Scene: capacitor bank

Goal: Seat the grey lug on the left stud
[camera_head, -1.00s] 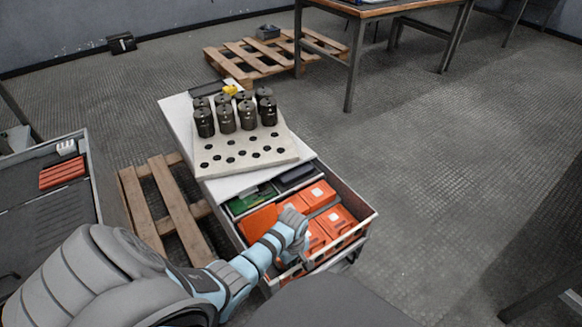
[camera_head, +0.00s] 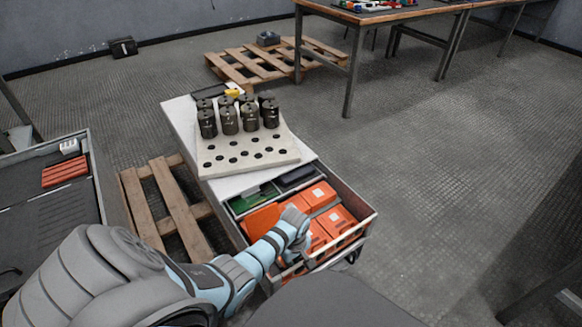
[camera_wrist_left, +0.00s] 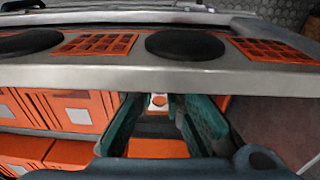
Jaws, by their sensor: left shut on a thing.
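No grey lug or left stud can be made out. Several dark capacitor cylinders (camera_head: 229,119) stand upright on a pale perforated plate (camera_head: 222,166) on top of a white cabinet (camera_head: 181,118). My left gripper (camera_head: 304,254) is at the front wall of the cabinet's open drawer (camera_head: 356,236). In the left wrist view its two teal fingers (camera_wrist_left: 160,112) reach in beneath a grey metal front bar (camera_wrist_left: 190,76). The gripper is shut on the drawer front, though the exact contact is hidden. My right gripper is in neither view.
The drawer holds several orange boxes (camera_head: 319,194) and a green item (camera_head: 252,197). A wooden pallet (camera_head: 176,203) lies left of the cabinet. A grey tray (camera_head: 45,203) with red blocks stands farther left. A workbench (camera_head: 400,12) stands behind, with open floor to the right.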

